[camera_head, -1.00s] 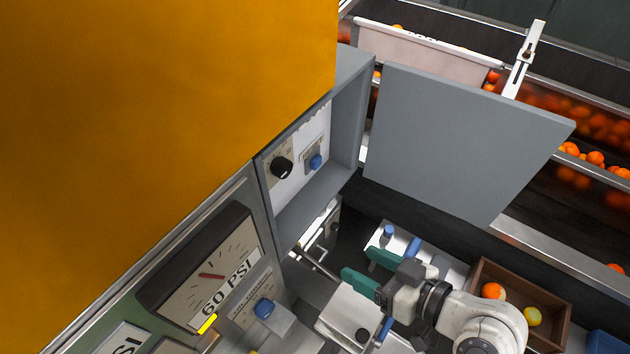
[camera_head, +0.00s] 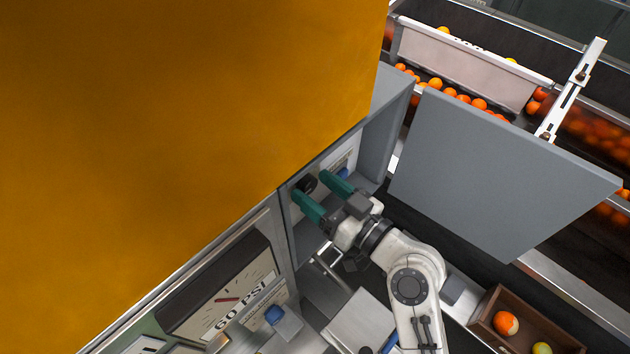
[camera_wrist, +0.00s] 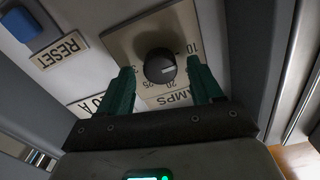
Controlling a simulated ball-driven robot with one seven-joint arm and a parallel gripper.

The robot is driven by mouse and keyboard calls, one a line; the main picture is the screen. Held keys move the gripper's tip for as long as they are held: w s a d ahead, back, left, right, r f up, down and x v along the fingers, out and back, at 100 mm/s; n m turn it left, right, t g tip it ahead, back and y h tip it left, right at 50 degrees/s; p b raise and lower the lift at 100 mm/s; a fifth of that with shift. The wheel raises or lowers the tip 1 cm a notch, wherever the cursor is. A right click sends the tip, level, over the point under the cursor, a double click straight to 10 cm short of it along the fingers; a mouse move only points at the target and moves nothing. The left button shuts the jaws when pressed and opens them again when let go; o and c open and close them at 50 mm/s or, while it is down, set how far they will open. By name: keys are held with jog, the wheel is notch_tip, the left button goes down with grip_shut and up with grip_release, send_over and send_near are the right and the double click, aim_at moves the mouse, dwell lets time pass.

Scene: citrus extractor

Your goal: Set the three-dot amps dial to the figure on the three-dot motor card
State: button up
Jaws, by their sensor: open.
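A black amps dial (camera_head: 306,184) sits on the back panel inside the open grey box in the head view. In the wrist view the dial (camera_wrist: 160,66) has a light pointer mark aimed to the right, on a beige scale plate (camera_wrist: 120,42) with figures such as 10, 20 and 25 and the word AMPS. My gripper (camera_wrist: 159,64) is open, its green fingers on either side of the dial; contact is unclear. My gripper (camera_head: 311,184) also shows reaching into the box in the head view. A white label (camera_wrist: 90,103) ending in "0 A" is partly hidden by a finger. No dots are readable.
A blue button (camera_wrist: 20,22) with a RESET label (camera_wrist: 60,50) is beside the dial. The grey door (camera_head: 500,170) stands open to the right. A 60 PSI gauge (camera_head: 228,305) is below left. A yellow-orange surface (camera_head: 180,100) fills the upper left.

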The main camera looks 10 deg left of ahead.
jog(key=shift+w+a, duration=0.25)
jog(key=shift+a, duration=0.15)
jog(key=c, duration=1.1)
